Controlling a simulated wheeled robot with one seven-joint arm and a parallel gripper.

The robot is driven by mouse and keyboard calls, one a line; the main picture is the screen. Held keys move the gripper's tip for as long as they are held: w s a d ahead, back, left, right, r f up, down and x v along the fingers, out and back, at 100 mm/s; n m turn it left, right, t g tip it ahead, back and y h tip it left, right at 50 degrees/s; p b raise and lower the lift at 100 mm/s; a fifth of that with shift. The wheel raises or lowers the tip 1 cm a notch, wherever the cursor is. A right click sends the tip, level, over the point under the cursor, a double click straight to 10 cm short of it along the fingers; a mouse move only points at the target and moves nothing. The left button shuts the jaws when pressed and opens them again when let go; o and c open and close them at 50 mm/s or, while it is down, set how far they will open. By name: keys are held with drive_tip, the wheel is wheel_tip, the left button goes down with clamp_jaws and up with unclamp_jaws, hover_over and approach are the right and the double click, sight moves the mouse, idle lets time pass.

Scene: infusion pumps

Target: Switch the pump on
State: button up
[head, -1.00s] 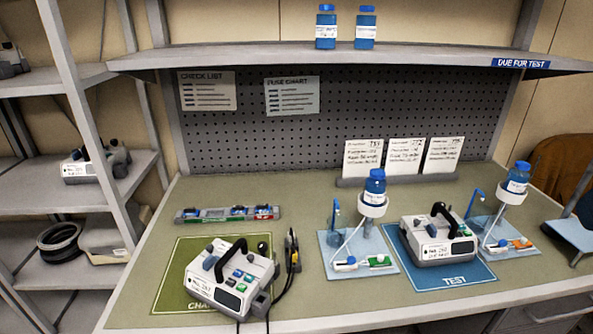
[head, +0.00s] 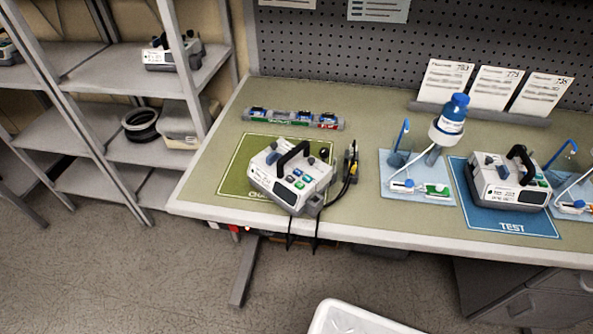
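In the head view, one infusion pump (head: 292,178) with a black handle and coloured buttons sits at an angle on the green mat. A black cable runs beside it and hangs over the bench front. A second pump (head: 508,185) with a black handle stands on the blue TEST mat at the right. A third pump (head: 172,54) is on the upper shelf of the rack at the left. The frame is too coarse to tell whether any pump is on. My gripper is not in view.
A white bin (head: 352,320) is on the floor in front. The floor at left is clear.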

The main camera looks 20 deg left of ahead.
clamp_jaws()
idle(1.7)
